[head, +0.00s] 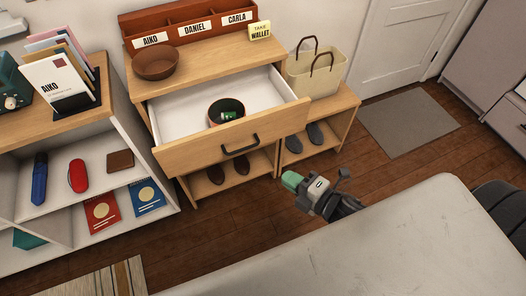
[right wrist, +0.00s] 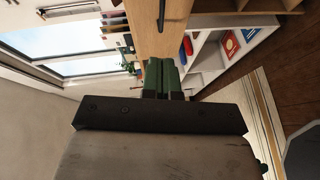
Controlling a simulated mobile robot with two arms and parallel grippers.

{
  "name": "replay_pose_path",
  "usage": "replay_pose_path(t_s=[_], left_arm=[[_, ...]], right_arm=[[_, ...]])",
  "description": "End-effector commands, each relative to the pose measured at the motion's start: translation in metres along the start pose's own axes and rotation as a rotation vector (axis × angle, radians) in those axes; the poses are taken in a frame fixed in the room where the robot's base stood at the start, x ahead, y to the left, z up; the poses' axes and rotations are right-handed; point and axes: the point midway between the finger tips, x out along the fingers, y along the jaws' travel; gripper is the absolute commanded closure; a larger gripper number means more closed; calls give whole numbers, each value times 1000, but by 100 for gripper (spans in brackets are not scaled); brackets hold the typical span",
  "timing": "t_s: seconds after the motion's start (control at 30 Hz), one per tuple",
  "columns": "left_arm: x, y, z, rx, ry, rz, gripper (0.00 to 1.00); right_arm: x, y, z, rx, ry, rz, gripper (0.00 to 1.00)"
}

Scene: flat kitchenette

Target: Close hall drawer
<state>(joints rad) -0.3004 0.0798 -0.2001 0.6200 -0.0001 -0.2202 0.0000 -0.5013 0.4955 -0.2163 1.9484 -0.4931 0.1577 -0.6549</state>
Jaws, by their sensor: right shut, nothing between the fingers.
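The hall drawer (head: 184,151) is pulled well out of the wooden hall cabinet (head: 217,57). Its front has a dark bar handle (head: 240,146). A dark round bowl (head: 226,105) with something green in it is inside the drawer. My right gripper (head: 291,180), with green fingertips, is shut and empty, in front of the drawer and to the right of the handle, apart from it. In the right wrist view the shut green fingers (right wrist: 161,77) show below the wooden drawer front (right wrist: 155,40) and its dark handle (right wrist: 161,14). My left gripper is not in view.
A brown bowl (head: 155,65), name-labelled organizer (head: 190,22) and "Take wallet" sign (head: 260,31) are on the cabinet top. A tote bag (head: 315,75) stands on the lower bench at right. An open shelf (head: 70,140) is at left. Shoes (head: 216,174) sit below.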

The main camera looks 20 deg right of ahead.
Motion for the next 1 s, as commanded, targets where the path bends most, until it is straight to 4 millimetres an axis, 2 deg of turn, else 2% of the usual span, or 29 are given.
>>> replay_pose_path(t_s=[0.47,0.7,1.0], left_arm=[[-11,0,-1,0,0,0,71],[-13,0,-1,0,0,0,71],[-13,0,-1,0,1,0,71]], right_arm=[[96,2,4,2,-4,1,100],[114,0,25,3,-3,-1,100],[118,0,29,5,-3,-1,100]])
